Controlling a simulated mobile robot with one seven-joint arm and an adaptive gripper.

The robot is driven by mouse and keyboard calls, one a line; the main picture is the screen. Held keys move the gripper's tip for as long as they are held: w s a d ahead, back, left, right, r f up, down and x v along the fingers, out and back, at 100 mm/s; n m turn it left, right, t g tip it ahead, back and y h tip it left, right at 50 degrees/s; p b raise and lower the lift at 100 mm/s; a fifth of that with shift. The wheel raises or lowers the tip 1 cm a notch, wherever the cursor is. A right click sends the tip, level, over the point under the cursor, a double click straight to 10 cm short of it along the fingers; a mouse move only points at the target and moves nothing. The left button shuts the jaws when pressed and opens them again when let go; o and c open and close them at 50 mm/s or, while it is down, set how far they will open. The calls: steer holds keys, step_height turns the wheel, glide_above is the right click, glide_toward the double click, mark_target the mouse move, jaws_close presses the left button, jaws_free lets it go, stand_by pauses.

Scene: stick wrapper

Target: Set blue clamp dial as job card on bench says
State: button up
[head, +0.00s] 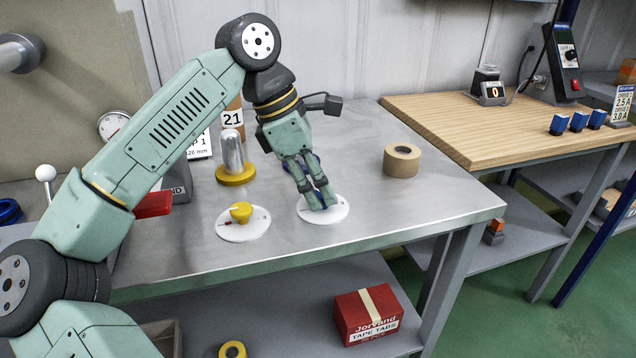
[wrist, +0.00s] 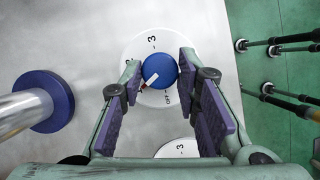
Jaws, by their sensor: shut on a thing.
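The blue dial (wrist: 158,70) sits on a white round plate (wrist: 151,45) with a "3" at its top in the wrist view. The dial is mostly hidden by the fingers in the head view. A white card (head: 200,147) with "120 mm" stands at the back, partly covered by my arm. The rest of its text is hidden.
A yellow dial (head: 241,211) is left of the blue one, with a yellow-based metal post (head: 233,160) behind it. A blue-based post (wrist: 44,101) is left in the wrist view. A tape roll (head: 402,160) stands to the right. The bench's front edge is close.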

steer(key=o, duration=1.2)
steer(key=shift+c, duration=0.2)
steer(key=v, duration=1.2)
steer(key=shift+s, duration=0.1)
